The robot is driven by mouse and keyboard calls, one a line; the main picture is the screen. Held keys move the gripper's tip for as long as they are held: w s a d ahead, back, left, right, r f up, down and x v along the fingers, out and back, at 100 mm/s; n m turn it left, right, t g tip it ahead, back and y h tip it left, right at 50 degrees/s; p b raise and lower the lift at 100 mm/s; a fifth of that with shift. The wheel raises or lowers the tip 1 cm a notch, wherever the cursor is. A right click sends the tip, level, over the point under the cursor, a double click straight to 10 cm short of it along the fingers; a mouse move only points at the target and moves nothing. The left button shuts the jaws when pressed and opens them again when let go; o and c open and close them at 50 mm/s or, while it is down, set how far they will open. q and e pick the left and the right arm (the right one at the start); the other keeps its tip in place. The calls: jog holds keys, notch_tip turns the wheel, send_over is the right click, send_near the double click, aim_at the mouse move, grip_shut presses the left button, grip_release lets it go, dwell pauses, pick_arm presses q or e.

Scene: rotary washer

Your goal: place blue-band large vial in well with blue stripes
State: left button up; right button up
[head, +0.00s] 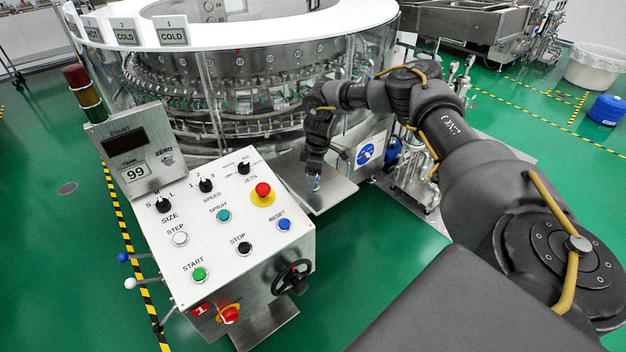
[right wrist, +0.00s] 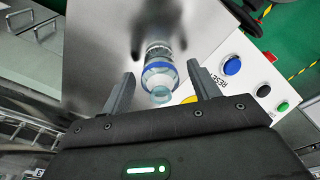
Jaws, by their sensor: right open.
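The blue-band large vial (right wrist: 159,73) is clear glass with a blue band, and in the right wrist view it stands on the steel shelf (right wrist: 95,50). My right gripper (right wrist: 162,82) is open, with one finger on each side of the vial; I cannot tell whether they touch it. In the head view my right gripper (head: 314,176) points down over the steel shelf beside the control panel, and the vial there is mostly hidden by it. The rotary washer (head: 230,95) has a ring of wells behind glass; I cannot make out blue stripes on any of them. My left gripper is out of view.
The control panel (head: 225,225) with buttons and knobs stands to the left of the shelf. The washer's glass guard and white rim (head: 250,32) rise behind the gripper. Green floor lies in front of the shelf.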

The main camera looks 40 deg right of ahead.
jog(key=c, duration=1.1)
jog(key=shift+r+b, duration=0.3)
jog(key=shift+r, duration=0.25)
jog(key=s+a+r, duration=0.2)
jog(key=a+r, duration=0.2)
jog(key=s+a+r+b, duration=0.1)
jog(key=s+a+r, duration=0.2)
jog(key=r, duration=0.1)
jog(key=s+a+r+b, duration=0.1)
jog(key=s+a+r, duration=0.2)
jog(key=a+r, duration=0.1)
jog(key=shift+a, duration=0.35)
